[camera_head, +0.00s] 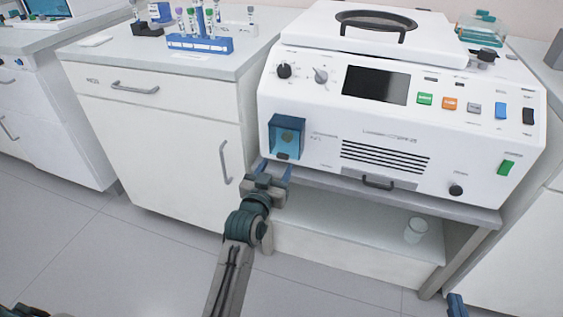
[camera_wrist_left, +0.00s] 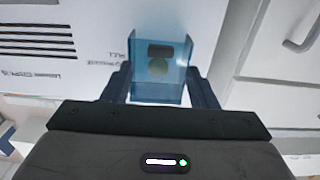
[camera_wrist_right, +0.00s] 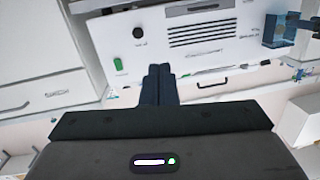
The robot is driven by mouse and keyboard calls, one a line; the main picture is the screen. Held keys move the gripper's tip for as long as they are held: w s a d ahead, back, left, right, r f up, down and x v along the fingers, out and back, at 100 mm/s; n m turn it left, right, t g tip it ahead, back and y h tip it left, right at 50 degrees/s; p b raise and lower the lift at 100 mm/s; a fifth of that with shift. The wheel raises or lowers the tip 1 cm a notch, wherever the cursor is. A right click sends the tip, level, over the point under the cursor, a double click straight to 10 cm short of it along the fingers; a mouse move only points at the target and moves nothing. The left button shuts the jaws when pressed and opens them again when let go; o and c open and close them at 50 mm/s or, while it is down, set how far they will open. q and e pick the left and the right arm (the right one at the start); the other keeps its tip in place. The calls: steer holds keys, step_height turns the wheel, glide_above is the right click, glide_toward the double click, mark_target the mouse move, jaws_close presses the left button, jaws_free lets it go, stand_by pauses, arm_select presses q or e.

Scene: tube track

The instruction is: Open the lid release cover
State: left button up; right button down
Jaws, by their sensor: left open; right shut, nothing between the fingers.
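The lid release cover (camera_head: 287,136) is a translucent blue box-like flap on the lower left of the white machine's front. It looks closed over a round part and a dark slot behind it. My left gripper (camera_head: 275,170) is open just below and in front of it. In the left wrist view the cover (camera_wrist_left: 158,92) sits between the two spread fingers; whether they touch it I cannot tell. My right gripper (camera_head: 456,303) is low at the bottom right, far from the cover, and its fingers are together and empty in the right wrist view (camera_wrist_right: 158,75).
The white machine (camera_head: 330,148) stands on a grey shelf (camera_head: 450,207), with a dark front handle (camera_head: 378,183) and coloured switches. A beaker (camera_head: 416,231) is below. A cabinet (camera_head: 160,140) with a blue tube rack (camera_head: 200,44) on top stands left. Floor in front is clear.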

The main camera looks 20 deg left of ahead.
mark_target(282, 156)
arm_select(q)
steer(key=shift+w, duration=2)
arm_select(e)
steer(key=shift+w+d+r+t, duration=0.1)
steer(key=shift+w+r+t, duration=0.1)
steer(key=shift+r+t, duration=0.3)
steer(key=shift+w+r+t, duration=0.2)
steer(key=shift+r+t, duration=0.1)
steer(key=shift+r, duration=0.4)
arm_select(q)
jaws_close()
